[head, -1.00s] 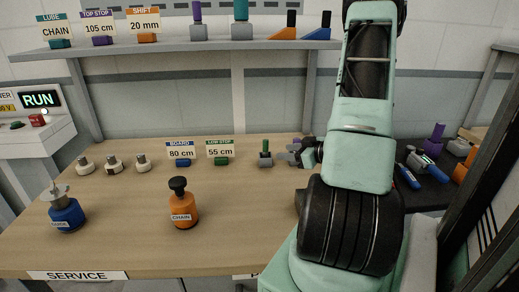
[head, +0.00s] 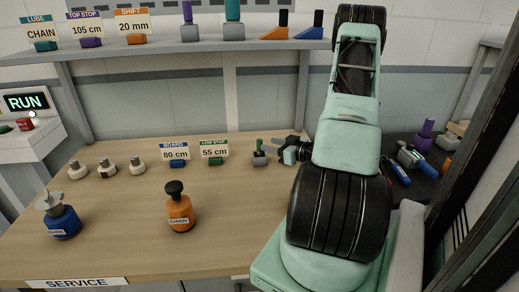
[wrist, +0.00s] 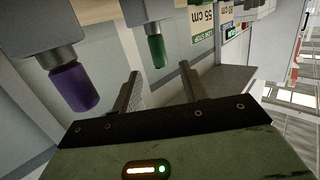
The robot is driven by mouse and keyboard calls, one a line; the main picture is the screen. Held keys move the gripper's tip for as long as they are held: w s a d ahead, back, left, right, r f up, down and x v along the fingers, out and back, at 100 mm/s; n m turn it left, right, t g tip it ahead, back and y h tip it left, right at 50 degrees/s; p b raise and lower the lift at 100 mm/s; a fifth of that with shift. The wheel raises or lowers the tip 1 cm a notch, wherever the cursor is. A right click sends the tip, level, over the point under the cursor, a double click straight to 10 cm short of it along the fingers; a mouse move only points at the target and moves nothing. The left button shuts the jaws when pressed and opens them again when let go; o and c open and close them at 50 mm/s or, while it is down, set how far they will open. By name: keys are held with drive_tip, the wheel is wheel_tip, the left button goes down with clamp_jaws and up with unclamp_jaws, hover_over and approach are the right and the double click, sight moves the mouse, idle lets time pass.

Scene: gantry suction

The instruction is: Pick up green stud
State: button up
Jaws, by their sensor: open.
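The green stud (head: 259,145) stands upright in a grey holder (head: 260,159) on the wooden bench, right of the LOW STOP 55 cm sign. My gripper (head: 270,150) is open and empty, reaching from the right with its fingertips close beside the stud. The wrist view is turned over; there the green stud (wrist: 156,50) hangs from its grey holder (wrist: 152,22). It appears just beyond the gap between the two dark fingertips of my gripper (wrist: 160,71). I cannot tell whether a finger touches it.
A purple stud (wrist: 72,88) in a grey holder is left of my gripper in the wrist view. The 55 cm sign (head: 214,148), the 80 cm sign (head: 175,151), an orange CHAIN bottle (head: 180,210) and a blue bottle (head: 62,222) stand left. A shelf (head: 150,49) runs above.

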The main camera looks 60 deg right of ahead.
sight(259, 150)
drive_tip(key=shift+w+d+f+p, duration=0.1)
drive_tip(key=shift+w+f+p, duration=0.2)
drive_tip(key=shift+w, duration=0.7)
drive_tip(key=shift+w+d+f+p, duration=0.1)
drive_tip(key=shift+w+p, duration=0.3)
drive_tip(key=shift+w, duration=0.6)
drive_tip(key=shift+w+d+f+p, duration=0.1)
drive_tip(key=shift+w+f+p, duration=0.2)
drive_tip(key=shift+w, duration=0.7)
drive_tip(key=shift+r, duration=0.15)
clamp_jaws()
